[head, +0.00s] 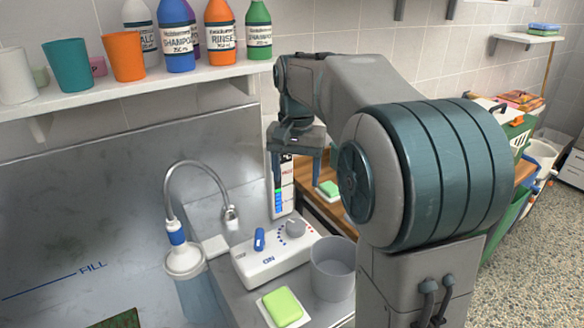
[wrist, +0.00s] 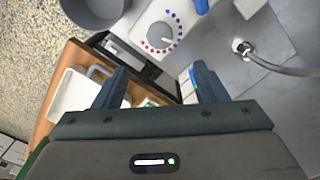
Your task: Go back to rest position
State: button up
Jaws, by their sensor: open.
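My gripper (head: 299,166) points down above the back of the counter, beside a tall white panel with a coloured scale (head: 284,197). In the wrist view my gripper (wrist: 160,84) shows two dark fingers spread apart with nothing held between them. Past the fingers are the white control box (wrist: 158,30) with its dial and the wooden surface (wrist: 62,90). My grey and teal arm hides much of the right middle of the head view.
A control box (head: 270,262), a grey cup (head: 333,268) and a green soap on a dish (head: 283,306) stand on the counter. A curved hose with a nozzle (head: 231,217) rises at left. A shelf (head: 140,88) above carries bottles and cups. Bins (head: 518,130) stand right.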

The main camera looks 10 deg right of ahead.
jog(key=s+f+n+t, duration=0.1)
jog(key=s+f, duration=0.4)
jog(key=s, duration=0.5)
jog(key=s+f+n+t, duration=0.1)
jog(key=s+f+n, duration=0.3)
jog(key=s, duration=0.6)
jog(key=shift+s+f+t, duration=0.35)
jog(key=shift+f+t, duration=0.05)
jog(key=shift+f, duration=0.1)
